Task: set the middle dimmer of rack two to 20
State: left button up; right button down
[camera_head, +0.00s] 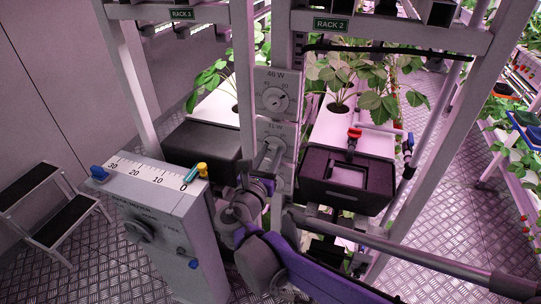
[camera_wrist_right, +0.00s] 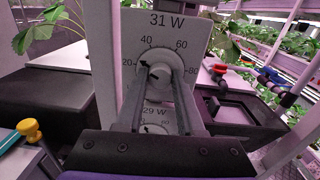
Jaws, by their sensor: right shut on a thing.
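The dimmer panel (camera_head: 277,80) hangs on the post beside the RACK 2 sign (camera_head: 331,25). Its top dial (camera_head: 276,99) reads 46 W. The middle dimmer (camera_wrist_right: 158,76) reads 31 W, with marks 20, 40, 60 and 80 around its round knob. My right gripper (camera_head: 268,158) reaches this dimmer from below. In the right wrist view its two long fingers (camera_wrist_right: 160,72) lie on either side of the knob's grip and are shut on it. The pointer sits on the upper left, between 20 and 40. The lower dial (camera_wrist_right: 155,128) reads 29 W and is partly hidden. My left gripper is not in view.
A grey box (camera_head: 150,220) with a 0 to 30 scale stands at the front left. Dark tanks (camera_head: 205,146) and (camera_head: 318,190) flank the panel, the right one with red and blue valves. A step stool (camera_head: 45,205) is at far left.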

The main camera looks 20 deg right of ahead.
jog(key=shift+n, duration=1.7)
jog(key=c, duration=0.5)
grip_release()
jog(key=b+v, duration=0.1)
jog(key=v, duration=1)
jog(key=shift+d, duration=0.1)
